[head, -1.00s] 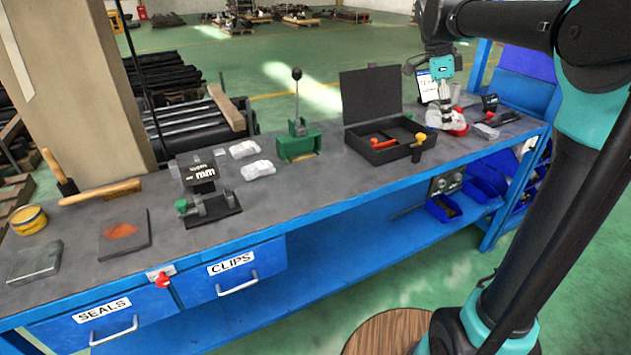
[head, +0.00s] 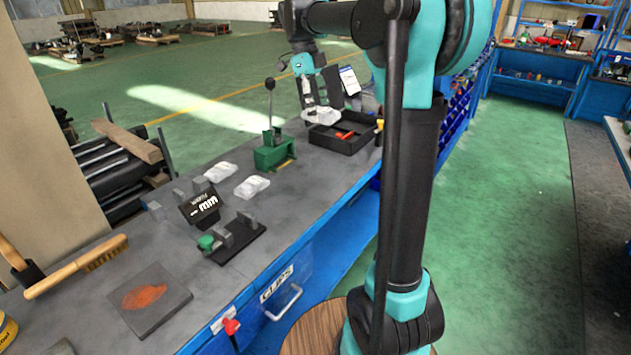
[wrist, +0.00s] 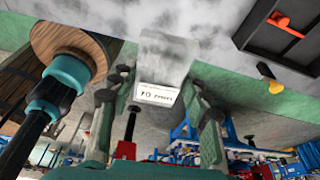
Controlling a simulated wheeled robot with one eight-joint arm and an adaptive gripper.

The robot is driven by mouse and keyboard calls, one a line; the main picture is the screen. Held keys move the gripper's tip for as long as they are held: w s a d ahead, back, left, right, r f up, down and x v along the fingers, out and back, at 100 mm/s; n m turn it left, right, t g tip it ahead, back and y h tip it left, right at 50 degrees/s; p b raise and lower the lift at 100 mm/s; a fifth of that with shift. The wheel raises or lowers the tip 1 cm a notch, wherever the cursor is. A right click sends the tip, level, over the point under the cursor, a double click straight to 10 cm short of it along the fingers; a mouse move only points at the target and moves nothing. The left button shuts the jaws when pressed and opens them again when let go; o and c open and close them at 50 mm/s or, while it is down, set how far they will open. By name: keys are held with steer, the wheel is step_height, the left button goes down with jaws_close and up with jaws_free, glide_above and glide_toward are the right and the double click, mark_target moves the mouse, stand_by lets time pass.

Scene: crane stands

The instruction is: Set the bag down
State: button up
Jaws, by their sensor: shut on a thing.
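My gripper (head: 309,98) is shut on a pale, translucent bag (head: 320,115) near the back left corner of the open black case. In the wrist view the bag (wrist: 167,58) hangs between the two fingers (wrist: 160,85) and bears a white printed label. Its gap to the bench is hard to judge. Two similar clear bags, a farther one (head: 220,171) and a nearer one (head: 251,187), lie on the grey bench top (head: 305,190) left of the green press.
The green lever press (head: 272,152) stands close to the left of the black case (head: 345,145), which holds a red-orange tool. A black label device (head: 200,207), a clamp fixture (head: 232,240), a stained plate (head: 150,297) and a brush (head: 80,266) occupy the nearer bench.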

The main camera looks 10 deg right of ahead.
mark_target(322, 180)
steer(key=shift+f+m, duration=0.2)
steer(key=shift+m, duration=0.1)
step_height(322, 180, down, 20)
steer(key=shift+r, duration=0.2)
steer(key=shift+f, duration=0.15)
steer(key=o, duration=1.3)
steer(key=v, duration=1.2)
steer(key=shift+w, duration=0.15)
steer(key=shift+d, duration=0.1)
